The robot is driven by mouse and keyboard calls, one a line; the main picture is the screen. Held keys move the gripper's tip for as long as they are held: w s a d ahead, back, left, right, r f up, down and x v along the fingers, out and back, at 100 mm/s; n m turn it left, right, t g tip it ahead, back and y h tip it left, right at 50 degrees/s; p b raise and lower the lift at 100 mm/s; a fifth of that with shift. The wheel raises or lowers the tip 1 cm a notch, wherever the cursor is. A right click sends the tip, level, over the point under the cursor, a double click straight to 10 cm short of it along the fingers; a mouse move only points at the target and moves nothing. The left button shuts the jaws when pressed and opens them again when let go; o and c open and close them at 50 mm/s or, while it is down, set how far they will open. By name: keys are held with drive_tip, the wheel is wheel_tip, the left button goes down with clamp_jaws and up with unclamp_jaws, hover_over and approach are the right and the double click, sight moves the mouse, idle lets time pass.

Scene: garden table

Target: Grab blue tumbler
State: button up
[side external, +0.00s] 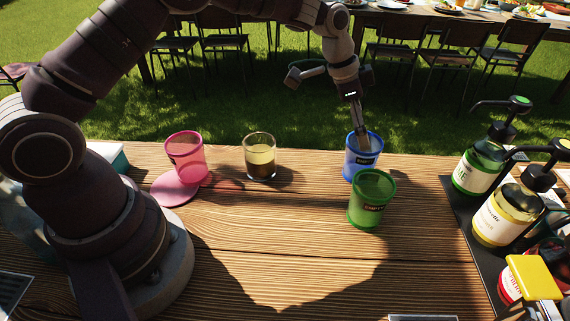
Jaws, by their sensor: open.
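My gripper (363,137) points down at the tumbler from above. Its visible finger reaches to the tumbler's mouth, and its tip appears inside or right at the rim. The gripper is open. The other finger and any contact with the tumbler wall cannot be made out. A green tumbler (371,203) stands just in front of the blue one and overlaps its lower right part in the picture.
A pink tumbler (186,160) stands by a round pink coaster (172,189) at the left. A glass (260,158) stands between it and the blue tumbler. Pump bottles (497,218) stand on a dark tray (457,205) at the right. The front middle of the table is clear.

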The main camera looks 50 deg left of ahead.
sight(361, 159)
drive_tip(key=x, duration=0.4)
drive_tip(key=shift+a+f, duration=0.1)
drive_tip(key=c, duration=1.3)
drive_tip(key=shift+o, duration=0.2)
